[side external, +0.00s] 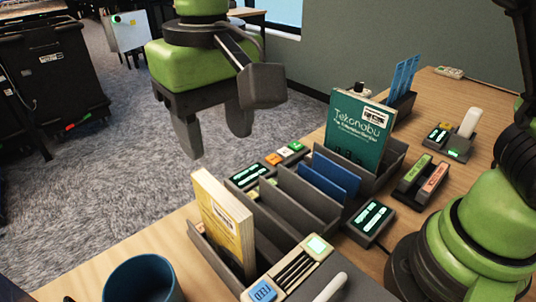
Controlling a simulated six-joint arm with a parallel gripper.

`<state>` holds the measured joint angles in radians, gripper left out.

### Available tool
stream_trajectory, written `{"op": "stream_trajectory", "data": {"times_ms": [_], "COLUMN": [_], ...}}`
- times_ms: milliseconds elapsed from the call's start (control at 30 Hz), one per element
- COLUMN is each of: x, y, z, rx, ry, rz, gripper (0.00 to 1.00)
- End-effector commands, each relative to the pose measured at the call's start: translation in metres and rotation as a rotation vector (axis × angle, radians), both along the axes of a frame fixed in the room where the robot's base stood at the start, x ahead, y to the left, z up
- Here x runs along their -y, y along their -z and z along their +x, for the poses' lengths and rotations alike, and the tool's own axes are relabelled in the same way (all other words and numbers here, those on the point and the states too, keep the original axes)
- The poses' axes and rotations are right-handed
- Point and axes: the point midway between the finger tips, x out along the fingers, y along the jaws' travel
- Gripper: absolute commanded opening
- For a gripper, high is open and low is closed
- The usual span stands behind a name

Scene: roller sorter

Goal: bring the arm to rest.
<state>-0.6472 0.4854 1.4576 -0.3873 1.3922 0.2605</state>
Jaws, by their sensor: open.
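My gripper (213,138) is at the upper left of the side external view, on a green wrist with dark fingers. Its two fingers are spread apart with nothing between them. It hangs above and to the left of the dark slotted rack (290,215) on the wooden table, apart from everything. My green lower arm shows at the right edge.
The rack holds a yellow book (223,220), a blue item (328,176) and a teal book (355,133) standing upright. A blue mug (142,280) stands at the front edge. Small devices with displays (368,220) sit around the rack. Bare wood (480,95) shows at the back right.

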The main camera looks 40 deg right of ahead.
Motion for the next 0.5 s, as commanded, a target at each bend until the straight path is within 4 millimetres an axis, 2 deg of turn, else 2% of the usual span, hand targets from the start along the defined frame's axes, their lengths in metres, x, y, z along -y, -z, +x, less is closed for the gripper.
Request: {"op": "stream_trajectory", "data": {"times_ms": [167,300,500], "x": [0.051,0.098,0.149], "y": [-0.039,-0.065,-0.077], "z": [-0.010,-0.033,-0.080], "rx": [0.087,0.192,0.371], "ry": [0.067,0.134,0.231], "rz": [0.093,0.170,0.242], "gripper": [0.53,0.53,0.53]}}
